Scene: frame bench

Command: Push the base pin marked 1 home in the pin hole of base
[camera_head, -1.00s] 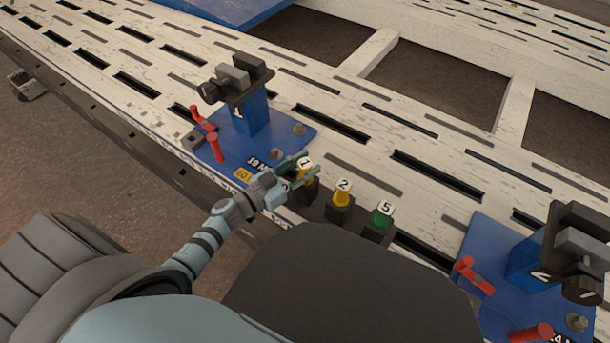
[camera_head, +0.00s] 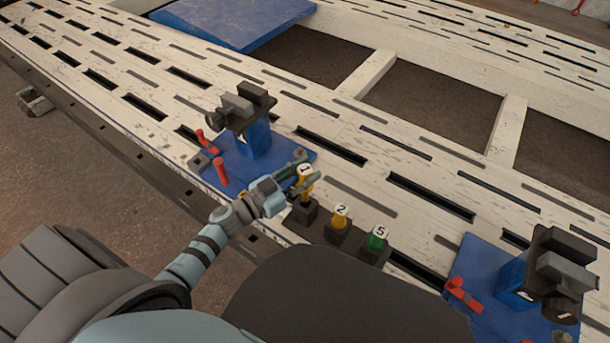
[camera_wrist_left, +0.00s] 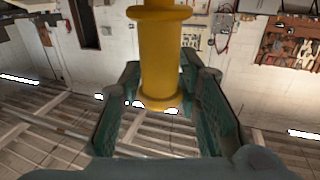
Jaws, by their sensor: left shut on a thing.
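My left gripper (camera_head: 300,183) is shut on the yellow base pin marked 1 (camera_head: 305,188), below its white numbered cap. The pin stands upright, raised over its dark holder (camera_head: 302,213); I cannot tell whether its lower tip is clear of it. In the left wrist view the yellow pin (camera_wrist_left: 160,60) stands between the two green fingers. The blue base (camera_head: 232,172) lies on the white frame just behind and left of the gripper, carrying a blue post with a dark clamp (camera_head: 240,108). The gripper hides part of the base, and I cannot make out the pin hole.
A yellow pin marked 2 (camera_head: 340,217) and a green pin marked 5 (camera_head: 377,238) stand in holders to the right. Another blue base with a clamp (camera_head: 480,262) is at right. The slotted frame (camera_head: 350,185) behind the pins is clear.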

